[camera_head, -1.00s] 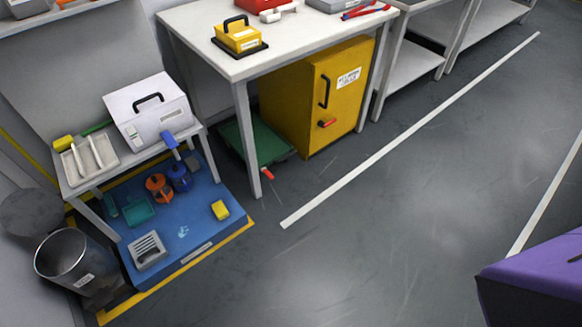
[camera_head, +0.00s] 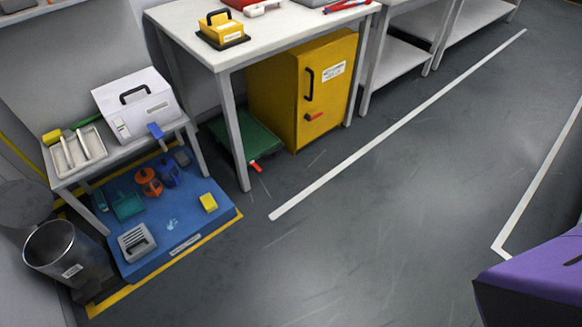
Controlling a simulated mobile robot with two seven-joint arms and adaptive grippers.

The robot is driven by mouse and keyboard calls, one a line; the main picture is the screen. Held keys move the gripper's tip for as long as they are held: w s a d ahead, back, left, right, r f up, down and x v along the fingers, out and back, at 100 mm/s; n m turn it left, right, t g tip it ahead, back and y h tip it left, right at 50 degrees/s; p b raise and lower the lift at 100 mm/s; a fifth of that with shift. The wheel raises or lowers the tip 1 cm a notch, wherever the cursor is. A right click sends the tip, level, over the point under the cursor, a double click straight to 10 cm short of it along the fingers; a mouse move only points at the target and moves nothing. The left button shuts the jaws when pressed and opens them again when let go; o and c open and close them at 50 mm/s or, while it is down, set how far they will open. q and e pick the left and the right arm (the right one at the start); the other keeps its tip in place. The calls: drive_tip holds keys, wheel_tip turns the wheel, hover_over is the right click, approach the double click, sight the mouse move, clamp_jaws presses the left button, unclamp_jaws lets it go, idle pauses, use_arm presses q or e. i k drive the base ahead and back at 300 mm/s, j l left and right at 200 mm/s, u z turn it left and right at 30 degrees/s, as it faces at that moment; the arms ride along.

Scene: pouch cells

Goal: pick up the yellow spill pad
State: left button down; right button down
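A small yellow block (camera_head: 208,202), which looks like the yellow spill pad, lies on the right part of the blue floor mat (camera_head: 200,225). Another small yellow item (camera_head: 52,136) sits at the back left of the low bench, by a tray; I cannot tell what it is. Neither of my grippers is in view.
The low bench (camera_head: 118,158) stands over the mat's back, carrying a white case (camera_head: 135,103). A metal bin (camera_head: 62,250) stands left of the mat. A yellow cabinet (camera_head: 300,90) is under the white table (camera_head: 270,38). A purple-topped object (camera_head: 535,270) is at lower right. Open floor lies between.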

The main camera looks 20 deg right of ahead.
sight(209, 205)
drive_tip(key=i+j+z, duration=0.2)
drive_tip(key=i, duration=0.35)
drive_tip(key=i+j+z, duration=0.15)
drive_tip(key=i, duration=0.35)
drive_tip(key=i+j+z, duration=0.2)
drive_tip(key=i+j, duration=0.25)
drive_tip(key=i, duration=0.1)
